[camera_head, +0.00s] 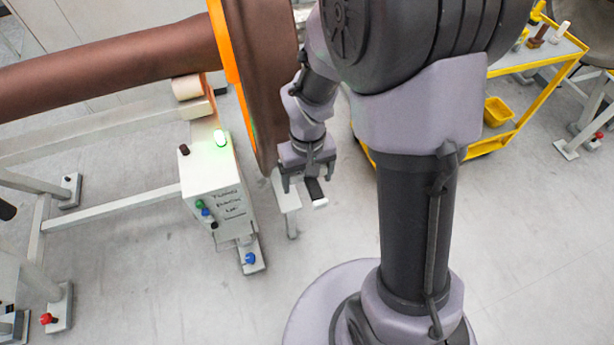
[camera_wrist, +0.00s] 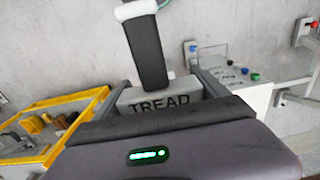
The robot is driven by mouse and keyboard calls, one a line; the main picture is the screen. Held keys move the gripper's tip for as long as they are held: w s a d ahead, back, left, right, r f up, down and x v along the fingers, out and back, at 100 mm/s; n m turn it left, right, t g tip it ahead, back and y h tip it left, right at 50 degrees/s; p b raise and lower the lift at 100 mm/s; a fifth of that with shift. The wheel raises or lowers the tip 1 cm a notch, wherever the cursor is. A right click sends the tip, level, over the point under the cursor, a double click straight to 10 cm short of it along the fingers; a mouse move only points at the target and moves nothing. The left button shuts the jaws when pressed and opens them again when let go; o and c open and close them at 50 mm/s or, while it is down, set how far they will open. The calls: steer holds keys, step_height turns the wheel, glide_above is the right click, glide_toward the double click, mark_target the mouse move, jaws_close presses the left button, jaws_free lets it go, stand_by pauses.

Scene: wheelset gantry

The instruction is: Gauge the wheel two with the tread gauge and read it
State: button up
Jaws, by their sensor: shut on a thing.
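My gripper (camera_head: 307,184) hangs just right of the wheel's lower edge in the head view. It is shut on the tread gauge (camera_head: 316,192), whose black bar and white end stick out below the fingers. In the wrist view the gauge's grey block (camera_wrist: 160,103), marked TREAD, sits between the fingers, with the black bar and white tip beyond. A brown wheel (camera_head: 272,75) with an orange band stands on a thick brown axle (camera_head: 110,68). The gauge looks apart from the wheel. Which wheel number this is cannot be read. No reading shows on the gauge.
A pale control box (camera_head: 212,185) with a lit green lamp and coloured buttons stands left of my gripper, beside the pale stand rails (camera_head: 115,208). A yellow cart (camera_head: 545,85) with tools and a yellow bin is at upper right. Grey floor lies open below my gripper.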

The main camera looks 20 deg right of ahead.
mark_target(314, 195)
steer(key=shift+w+p, duration=0.45)
steer(key=shift+w, duration=1.8)
stand_by(0.7)
steer(key=shift+s+b, duration=0.9)
steer(key=shift+s, duration=3.6)
